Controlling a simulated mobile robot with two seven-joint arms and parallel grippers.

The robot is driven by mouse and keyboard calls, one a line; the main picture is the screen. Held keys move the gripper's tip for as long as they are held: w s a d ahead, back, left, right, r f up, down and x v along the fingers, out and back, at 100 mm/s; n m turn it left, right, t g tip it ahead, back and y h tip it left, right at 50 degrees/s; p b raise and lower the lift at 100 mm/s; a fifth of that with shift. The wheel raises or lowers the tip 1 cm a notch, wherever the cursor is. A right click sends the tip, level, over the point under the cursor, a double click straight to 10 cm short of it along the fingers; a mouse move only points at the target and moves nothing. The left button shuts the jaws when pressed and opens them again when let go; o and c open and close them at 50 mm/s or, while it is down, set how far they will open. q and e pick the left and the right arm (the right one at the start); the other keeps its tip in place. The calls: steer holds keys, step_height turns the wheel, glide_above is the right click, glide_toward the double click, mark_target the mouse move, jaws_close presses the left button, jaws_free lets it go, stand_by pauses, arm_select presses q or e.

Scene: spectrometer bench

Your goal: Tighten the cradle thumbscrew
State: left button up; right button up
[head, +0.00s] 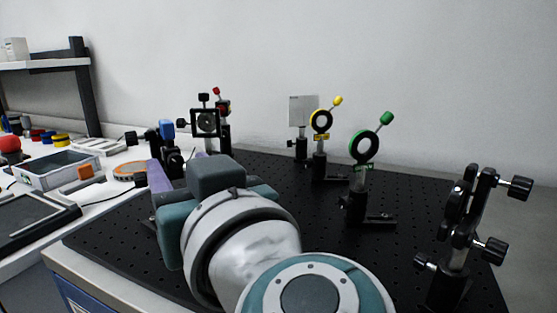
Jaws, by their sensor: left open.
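My left gripper (180,162) is over the left part of the black breadboard, seen from behind; its arm fills the lower middle. It is open, and its wrist hides much of what lies in front of it. Purple slabs show at its far side; I cannot tell whether they are its fingers. Just beyond stands a dark mount (172,157) with a blue knob (166,129) on top and a black knob (130,138) to the left. I cannot tell which knob is the cradle thumbscrew, or whether the gripper touches the mount. My right gripper is out of view.
The black breadboard (400,205) holds a square-framed mount (205,122), a grey plate (302,110), a yellow-knobbed ring (320,121), a green ring (363,145) and a black-knobbed mount (460,215) at right. The breadboard's centre is mostly free.

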arm_select(q)
steer(key=shift+w+a, duration=0.25)
steer(key=shift+w, duration=0.1)
jaws_close()
stand_by(0.4)
